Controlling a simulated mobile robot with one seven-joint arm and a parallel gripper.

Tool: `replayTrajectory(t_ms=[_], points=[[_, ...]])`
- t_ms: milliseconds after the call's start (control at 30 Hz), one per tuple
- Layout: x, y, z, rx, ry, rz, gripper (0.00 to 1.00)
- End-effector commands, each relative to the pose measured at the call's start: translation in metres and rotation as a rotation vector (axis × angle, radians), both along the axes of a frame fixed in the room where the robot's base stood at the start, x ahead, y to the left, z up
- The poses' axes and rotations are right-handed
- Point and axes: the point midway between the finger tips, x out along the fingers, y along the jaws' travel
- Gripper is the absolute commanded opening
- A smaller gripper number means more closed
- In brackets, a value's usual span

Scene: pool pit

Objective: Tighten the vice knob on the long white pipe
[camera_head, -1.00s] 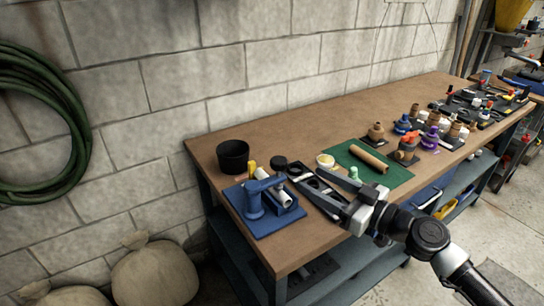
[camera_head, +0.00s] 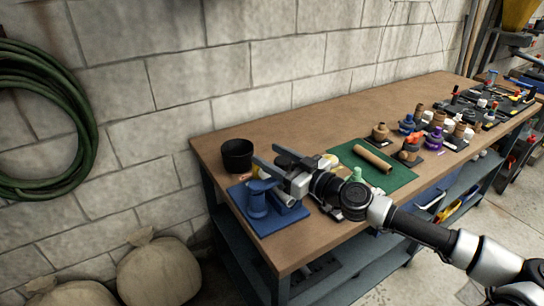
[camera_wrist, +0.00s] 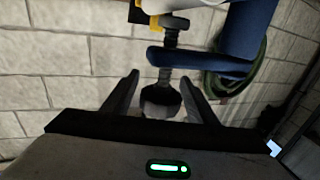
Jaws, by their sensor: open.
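The blue vice (camera_head: 257,203) stands on a blue base plate at the left end of the workbench. It also shows as a blue arm and post in the wrist view (camera_wrist: 238,32). The white pipe (camera_head: 284,199) is mostly hidden behind my gripper in the head view. A pale strip at the top of the wrist view seems to be the pipe (camera_wrist: 185,4). The dark vice knob (camera_wrist: 160,99), on a threaded rod, appears between the fingers of my gripper (camera_wrist: 160,88). My gripper (camera_head: 264,154) is open above the vice; contact with the knob cannot be told.
A black pot (camera_head: 237,156) stands behind the vice, close to the wall. A green mat (camera_head: 393,176) with a brown tube (camera_head: 372,158) lies to the right. Several fittings and tools fill the bench's far right. The back middle of the wooden benchtop (camera_head: 310,123) is clear.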

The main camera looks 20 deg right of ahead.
Motion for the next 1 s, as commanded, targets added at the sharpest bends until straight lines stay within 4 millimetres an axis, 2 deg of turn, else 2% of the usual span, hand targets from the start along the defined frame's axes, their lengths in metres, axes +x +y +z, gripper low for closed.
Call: replayTrajectory(t_ms=[200, 433, 767, 1000], points=[[0.0002, 0.0001, -0.0001, 0.000, 0.000, 0.000, 0.53], [-0.0001, 0.0002, -0.0001, 0.000, 0.000, 0.000, 0.14], [0.0001, -0.0003, 0.0010, -0.002, 0.001, -0.040, 0.13], [0.0019, -0.0038, 0.0030, -0.004, 0.002, -0.179, 0.13]])
